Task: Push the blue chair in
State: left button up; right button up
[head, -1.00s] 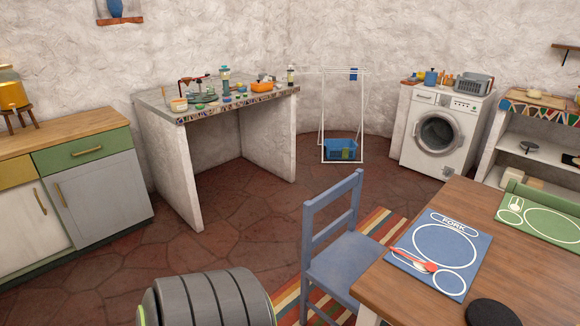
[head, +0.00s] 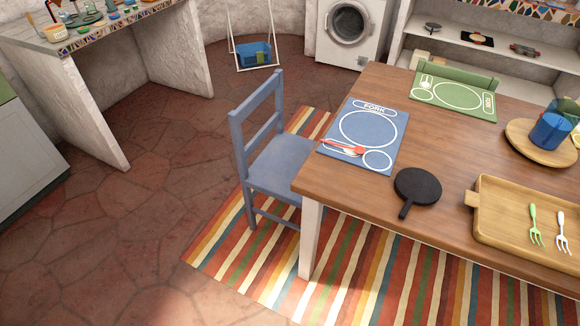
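The blue chair (head: 286,160) stands upright on the striped rug at the left side of the wooden table (head: 450,135). Its slatted back faces left, away from the table. The front part of its seat reaches the table's edge, and the table corner hides some of the seat and legs. A gap of seat shows between the chair back and the table edge. Neither of my grippers is in view.
The striped rug (head: 235,265) lies under the chair and table. The stone floor (head: 120,230) left of the chair is clear. A mosaic counter (head: 190,50) stands at the upper left.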

aim_at(272, 174)
jog(key=u, duration=1.2)
jog(key=i+l+u, duration=0.1)
jog(key=i+u, duration=0.35)
jog(key=i, duration=1.15)
jog(key=i+z, duration=0.2)
jog(key=i, duration=0.4)
jog(key=i+j+z, duration=0.2)
jog(key=i, duration=0.4)
jog(key=i+z, duration=0.2)
jog(key=i, duration=0.4)
jog(key=i+z, duration=0.6)
jog(key=z, duration=0.2)
jog(key=i+j+z, duration=0.15)
jog(key=z, duration=0.2)
jog(key=i+j+z, duration=0.4)
jog(key=l+z, duration=0.15)
jog(key=z, duration=1.75)
